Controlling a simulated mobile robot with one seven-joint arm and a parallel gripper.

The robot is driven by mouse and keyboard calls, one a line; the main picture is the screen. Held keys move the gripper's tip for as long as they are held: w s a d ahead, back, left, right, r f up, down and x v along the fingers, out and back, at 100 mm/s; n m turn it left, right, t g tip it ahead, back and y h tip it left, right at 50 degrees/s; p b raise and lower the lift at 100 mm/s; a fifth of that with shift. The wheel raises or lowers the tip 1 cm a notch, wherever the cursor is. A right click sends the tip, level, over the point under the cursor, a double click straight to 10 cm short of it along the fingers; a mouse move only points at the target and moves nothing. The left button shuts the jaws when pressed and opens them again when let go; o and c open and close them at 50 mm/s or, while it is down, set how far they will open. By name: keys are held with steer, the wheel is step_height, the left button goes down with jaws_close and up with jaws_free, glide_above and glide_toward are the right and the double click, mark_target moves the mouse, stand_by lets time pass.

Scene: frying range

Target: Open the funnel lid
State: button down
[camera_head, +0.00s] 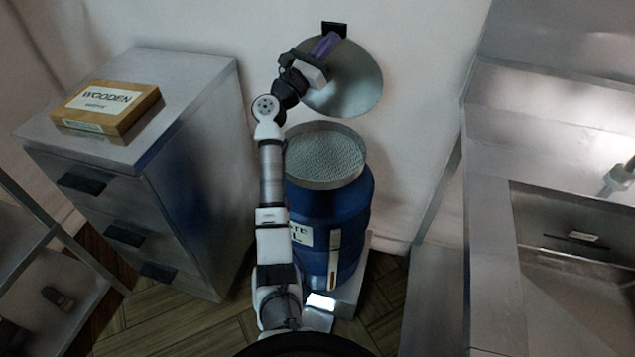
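The funnel lid (350,85) is a round grey metal disc. It stands raised behind the funnel, near the white wall, with its face toward me. A small black piece (335,28) shows at its top edge. The funnel (322,152) is a round metal pan with a mesh-like surface, uncovered on top of a blue drum (335,215). My gripper (327,44) is at the upper part of the lid, just below the black piece. A purple part shows at its end. Its fingers are too small and overlapped to show whether they are open, shut or touching the lid.
A metal drawer cabinet (190,200) stands to the left, with a wooden box (107,107) on top. A metal sink counter (495,255) is on the right. The drum stands on a light-coloured base (350,297). Some wooden floor (385,290) is clear right of it.

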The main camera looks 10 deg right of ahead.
steer(key=s+a+p, duration=0.2)
steer(key=s+a, duration=0.2)
steer(key=s, duration=0.5)
steer(key=shift+s+p, duration=0.15)
steer(key=shift+p, duration=0.2)
stand_by(0.3)
